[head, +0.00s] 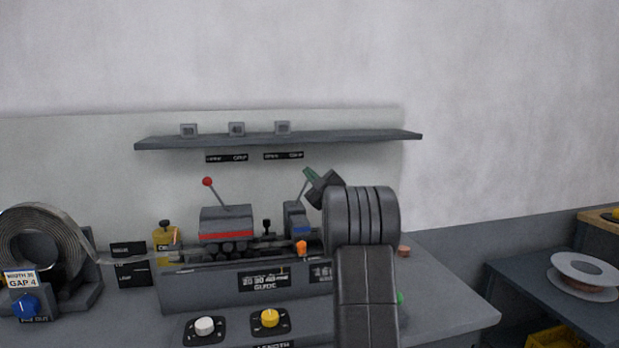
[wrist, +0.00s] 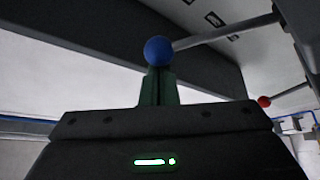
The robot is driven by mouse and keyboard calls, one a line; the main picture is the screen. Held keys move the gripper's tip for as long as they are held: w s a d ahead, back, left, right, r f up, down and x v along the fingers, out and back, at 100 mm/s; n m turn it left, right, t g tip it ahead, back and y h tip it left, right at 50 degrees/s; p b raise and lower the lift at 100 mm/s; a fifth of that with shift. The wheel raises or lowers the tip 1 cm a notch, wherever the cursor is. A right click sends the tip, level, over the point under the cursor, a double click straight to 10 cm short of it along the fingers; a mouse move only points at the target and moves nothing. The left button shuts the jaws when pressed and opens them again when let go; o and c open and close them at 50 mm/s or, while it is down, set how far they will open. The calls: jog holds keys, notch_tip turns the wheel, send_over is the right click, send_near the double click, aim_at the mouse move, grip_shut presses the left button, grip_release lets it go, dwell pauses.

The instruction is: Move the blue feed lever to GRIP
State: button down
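The blue feed lever rises as a thin rod (head: 302,189) from a box with a blue band (head: 298,222) in the head view. Its ball is hidden there behind my gripper (head: 309,173). In the wrist view the blue ball (wrist: 158,50) sits right at the tips of my gripper's green fingers (wrist: 158,78), its rod running right. The fingers are together with a thin seam between them. The ball appears to touch the tips, not to lie between them; exact contact is unclear. Two small black labels (head: 283,155) are on the panel behind the levers, their text hard to read.
A red-ball lever (head: 208,182) stands left on a red-banded box. A shelf (head: 280,139) with small grey blocks runs above. White (head: 204,326) and yellow (head: 269,318) knobs are at the front. A metal coil (head: 40,245) stands far left; a spool (head: 584,275) lies on the right table.

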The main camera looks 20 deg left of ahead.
dwell(0.3)
jog(key=s+d+b, duration=0.2)
jog(key=s+d, duration=0.3)
jog(key=s, duration=0.2)
jog(key=shift+s+d+f, duration=0.3)
jog(key=shift+f, duration=0.1)
jog(key=shift+a, duration=0.1)
jog(key=w+a+n+g+h+p, duration=0.2)
jog(key=a+n+g+p, duration=0.3)
jog(key=a+n+p, duration=0.6)
jog(key=shift+w+a+r+p, duration=0.2)
jog(key=shift+a+p, duration=0.3)
jog(key=shift+a, duration=1)
jog(key=shift+d+f, duration=0.1)
